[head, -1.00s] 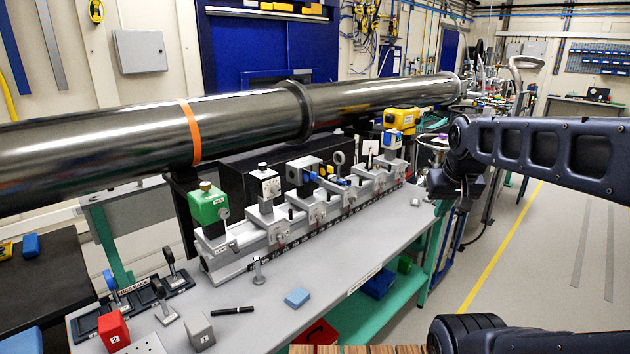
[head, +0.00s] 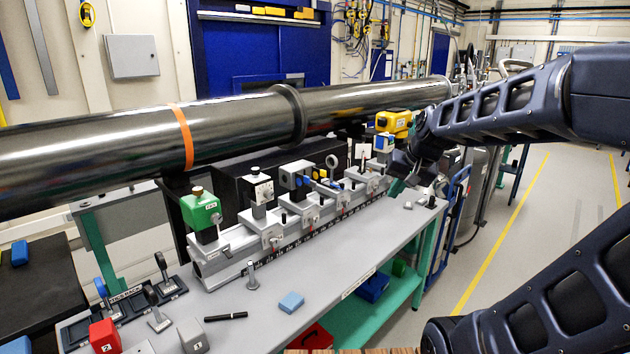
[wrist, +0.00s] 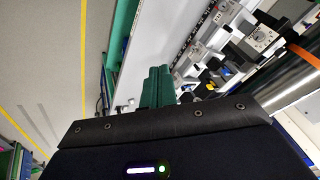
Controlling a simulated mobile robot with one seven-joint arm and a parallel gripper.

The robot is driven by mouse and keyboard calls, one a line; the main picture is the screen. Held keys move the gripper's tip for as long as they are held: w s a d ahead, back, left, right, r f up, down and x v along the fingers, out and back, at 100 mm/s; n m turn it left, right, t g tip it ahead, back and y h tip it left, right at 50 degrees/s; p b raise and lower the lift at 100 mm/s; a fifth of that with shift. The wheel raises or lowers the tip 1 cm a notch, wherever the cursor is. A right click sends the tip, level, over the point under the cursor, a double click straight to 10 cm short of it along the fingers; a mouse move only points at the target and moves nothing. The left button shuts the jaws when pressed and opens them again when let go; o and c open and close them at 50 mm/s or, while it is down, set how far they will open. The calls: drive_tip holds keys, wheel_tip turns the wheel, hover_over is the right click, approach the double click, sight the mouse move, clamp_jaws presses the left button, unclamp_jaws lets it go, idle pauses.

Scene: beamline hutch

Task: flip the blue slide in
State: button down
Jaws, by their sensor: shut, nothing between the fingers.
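On the rail (head: 270,252), small blue parts (head: 327,183) show beside a grey block mount near the middle; they look like the blue slide, but their detail is too small to tell its position. My gripper (head: 396,187) is at the far right end of the rail, to the right of these parts and apart from them. In the wrist view its green fingers (wrist: 157,86) are shut together with nothing between them. A small blue patch also shows among the rail mounts in the wrist view, and I cannot tell if it is the slide.
The long dark beam pipe (head: 240,130) runs behind and above the rail. A green-topped mount (head: 200,208) stands at the rail's left end, a yellow device (head: 393,122) behind its right end. A light-blue block (head: 291,302) and black pen (head: 226,317) lie on the bench front.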

drive_tip(key=w+a+f+m+y, duration=0.1)
drive_tip(key=w+a+m, duration=0.2)
drive_tip(key=w+a, duration=0.3)
drive_tip(key=w+a+f+m+t+y, duration=0.1)
drive_tip(key=w+a+m, duration=0.3)
drive_tip(key=w, duration=1.1)
drive_tip(key=shift+w+a+f+t+y, duration=0.4)
drive_tip(key=shift+a+y, duration=0.4)
drive_tip(key=shift+a, duration=0.4)
drive_tip(key=shift+f, duration=0.15)
approach(309, 183)
drive_tip(key=shift+x, duration=3.05)
drive_tip(key=shift+w+d, duration=0.1)
drive_tip(key=shift+w, duration=0.05)
drive_tip(key=shift+w+a, duration=1.6)
drive_tip(key=shift+a, duration=0.1)
